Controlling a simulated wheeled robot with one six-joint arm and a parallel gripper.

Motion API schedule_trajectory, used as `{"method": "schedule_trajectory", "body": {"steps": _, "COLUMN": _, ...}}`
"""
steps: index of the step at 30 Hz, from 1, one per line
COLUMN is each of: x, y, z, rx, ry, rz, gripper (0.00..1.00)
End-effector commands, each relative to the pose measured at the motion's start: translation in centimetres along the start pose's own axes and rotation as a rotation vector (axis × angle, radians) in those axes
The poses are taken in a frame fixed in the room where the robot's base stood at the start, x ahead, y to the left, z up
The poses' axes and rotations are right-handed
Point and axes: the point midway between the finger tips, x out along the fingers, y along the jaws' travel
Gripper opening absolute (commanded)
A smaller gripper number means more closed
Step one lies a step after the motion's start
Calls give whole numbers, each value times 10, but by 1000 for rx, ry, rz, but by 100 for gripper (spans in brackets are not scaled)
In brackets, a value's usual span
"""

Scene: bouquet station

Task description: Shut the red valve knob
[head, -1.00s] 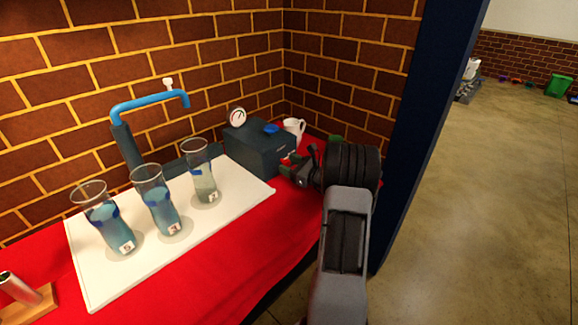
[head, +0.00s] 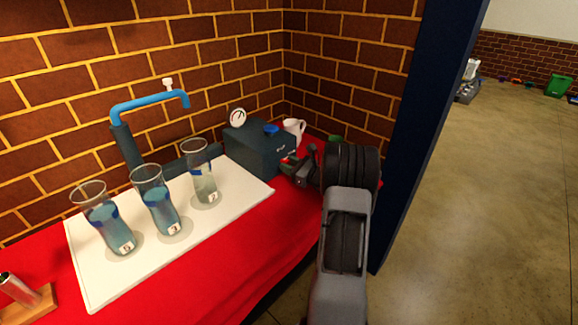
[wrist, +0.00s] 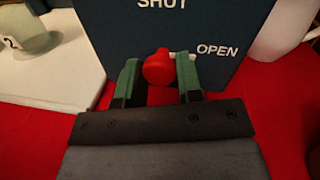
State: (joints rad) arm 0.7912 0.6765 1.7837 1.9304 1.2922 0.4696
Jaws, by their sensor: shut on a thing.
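The red valve knob (wrist: 158,67) sits on the front of a dark blue-grey box (head: 250,150), which also shows in the wrist view (wrist: 120,25). Its white pointer (wrist: 183,55) points right, toward the OPEN label (wrist: 217,50). The SHUT label (wrist: 165,3) is above the knob, cut by the picture's top edge. My gripper (wrist: 158,76) has its green fingers on either side of the knob and is shut on it. In the head view my gripper (head: 291,164) is at the box front and hides the knob.
A round gauge (head: 238,117) and a blue cap (head: 271,129) are on top of the box. A white mug (head: 294,130) stands behind it. Three glasses of liquid, including the nearest one to the box (head: 203,178), stand on a white board (head: 105,285). A dark post (head: 420,120) rises right of my arm.

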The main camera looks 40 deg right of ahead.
Motion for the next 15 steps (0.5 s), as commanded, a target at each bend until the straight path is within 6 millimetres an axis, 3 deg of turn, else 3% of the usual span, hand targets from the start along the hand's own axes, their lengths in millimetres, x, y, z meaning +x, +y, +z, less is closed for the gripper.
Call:
{"method": "schedule_trajectory", "body": {"steps": 8, "x": 0, "y": 1, "z": -4, "rx": -109, "ry": 16, "rz": 5, "gripper": 10}}
{"method": "schedule_trajectory", "body": {"steps": 15, "x": 0, "y": 2, "z": -6, "rx": -316, "ry": 47, "rz": 9, "gripper": 10}}
